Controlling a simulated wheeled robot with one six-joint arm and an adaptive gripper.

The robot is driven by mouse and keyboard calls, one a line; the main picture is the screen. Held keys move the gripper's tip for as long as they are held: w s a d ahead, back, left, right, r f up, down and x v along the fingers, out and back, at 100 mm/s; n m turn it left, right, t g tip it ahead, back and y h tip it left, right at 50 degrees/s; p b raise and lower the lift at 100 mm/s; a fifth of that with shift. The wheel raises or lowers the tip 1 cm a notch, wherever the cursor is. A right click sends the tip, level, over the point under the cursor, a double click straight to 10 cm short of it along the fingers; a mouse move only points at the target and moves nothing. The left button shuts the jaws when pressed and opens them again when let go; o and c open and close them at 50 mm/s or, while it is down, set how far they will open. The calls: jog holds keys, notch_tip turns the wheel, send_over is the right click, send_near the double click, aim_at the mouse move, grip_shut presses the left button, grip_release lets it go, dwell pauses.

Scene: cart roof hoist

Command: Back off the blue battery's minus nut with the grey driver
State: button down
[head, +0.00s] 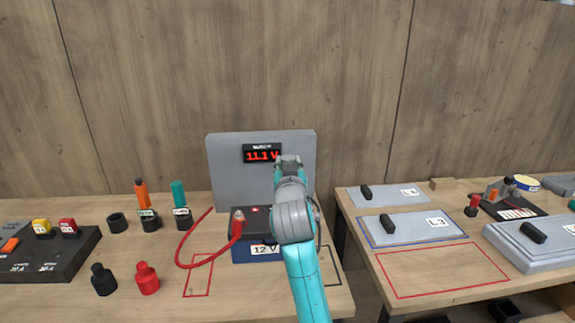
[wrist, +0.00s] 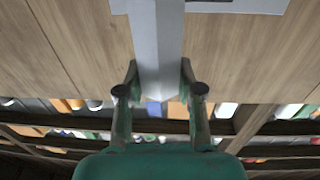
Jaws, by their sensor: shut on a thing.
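The blue battery (head: 262,255), labelled 12 V, stands on the left bench in the head view. My arm covers its right side, so the minus nut is hidden. A red cable (head: 187,265) runs to a red terminal (head: 238,220) on its left top. In the wrist view my gripper (wrist: 160,78) is shut on a pale grey shaft-like thing, apparently the grey driver (wrist: 158,40), which reaches up out of the picture. Its tip is out of view, so contact with the nut cannot be told.
A grey panel (head: 228,170) with an 11.1 V display (head: 262,153) stands behind the battery. An orange driver (head: 141,195) and a teal driver (head: 179,195) stand in holders beside an empty black holder (head: 117,222). The right bench (head: 360,250) holds grey plates; a gap separates the benches.

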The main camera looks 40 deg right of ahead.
jog(key=shift+r, duration=0.15)
jog(key=shift+r, duration=3.5)
jog(key=shift+f, duration=0.15)
jog(key=shift+f+m+g+h, duration=0.4)
jog(key=shift+f+h, duration=0.1)
jog(key=shift+f, duration=1.3)
jog(key=shift+a, duration=0.1)
